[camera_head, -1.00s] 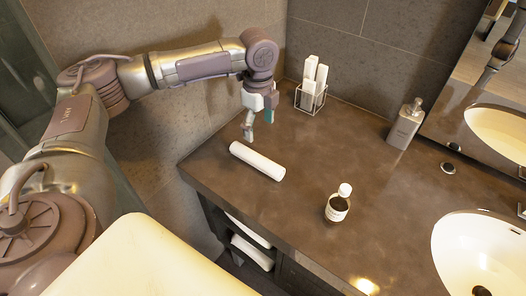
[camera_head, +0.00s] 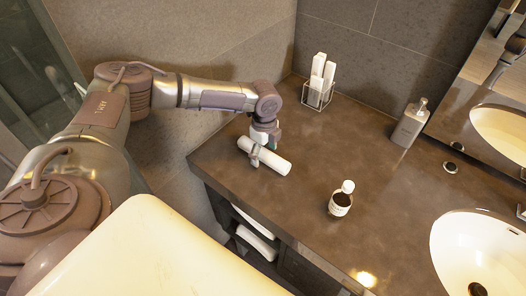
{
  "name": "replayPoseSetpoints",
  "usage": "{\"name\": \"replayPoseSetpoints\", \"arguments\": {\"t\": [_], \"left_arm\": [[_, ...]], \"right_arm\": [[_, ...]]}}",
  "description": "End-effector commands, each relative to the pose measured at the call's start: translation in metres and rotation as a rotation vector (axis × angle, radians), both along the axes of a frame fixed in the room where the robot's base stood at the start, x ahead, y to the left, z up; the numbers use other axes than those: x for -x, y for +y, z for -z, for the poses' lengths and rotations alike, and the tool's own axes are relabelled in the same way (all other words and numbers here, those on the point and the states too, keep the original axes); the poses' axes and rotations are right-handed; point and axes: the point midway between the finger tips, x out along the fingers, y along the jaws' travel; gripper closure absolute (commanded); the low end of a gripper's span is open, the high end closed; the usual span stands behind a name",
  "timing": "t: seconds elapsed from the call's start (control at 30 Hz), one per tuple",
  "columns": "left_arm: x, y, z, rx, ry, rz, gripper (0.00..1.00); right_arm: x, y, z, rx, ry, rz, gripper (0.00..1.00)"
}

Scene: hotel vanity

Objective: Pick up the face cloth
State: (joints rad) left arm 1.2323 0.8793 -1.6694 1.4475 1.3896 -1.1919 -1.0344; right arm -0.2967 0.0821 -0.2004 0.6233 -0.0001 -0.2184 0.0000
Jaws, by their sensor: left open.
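The face cloth (camera_head: 276,163) is a white roll lying on the brown counter near its left edge, in the head view. My left gripper (camera_head: 263,155) is lowered over the roll from above, with its fingers around its middle-left part. The gripper is open, with one finger on the near side of the roll. The far finger is partly hidden, so contact cannot be told. My right gripper is out of view.
A wire holder with white boxes (camera_head: 318,88) stands behind at the wall. A small bottle (camera_head: 340,201) stands to the right on the counter (camera_head: 220,160). A soap dispenser (camera_head: 410,124) and a sink (camera_head: 475,240) are farther right. Rolled towels (camera_head: 255,243) lie on a shelf below.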

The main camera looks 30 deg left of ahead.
Motion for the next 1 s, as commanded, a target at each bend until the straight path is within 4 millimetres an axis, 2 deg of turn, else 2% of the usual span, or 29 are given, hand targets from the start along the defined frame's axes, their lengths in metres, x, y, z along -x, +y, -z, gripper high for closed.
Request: {"name": "replayPoseSetpoints", "arguments": {"t": [0.27,0.6,0.63,1.0], "left_arm": [[0.0,-0.0004,0.004,0.001,-0.001,0.001,0.21],[0.0,-0.0003,0.0036,0.0,-0.001,0.0,0.78],[-0.0001,-0.0003,0.0035,0.001,-0.001,0.0,0.81],[-0.0006,0.0001,-0.0032,0.001,-0.002,-0.001,0.81]], "right_arm": [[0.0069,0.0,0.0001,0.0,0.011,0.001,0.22],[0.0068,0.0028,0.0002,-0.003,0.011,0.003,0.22],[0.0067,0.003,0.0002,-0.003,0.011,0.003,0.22],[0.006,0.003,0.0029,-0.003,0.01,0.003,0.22]]}}
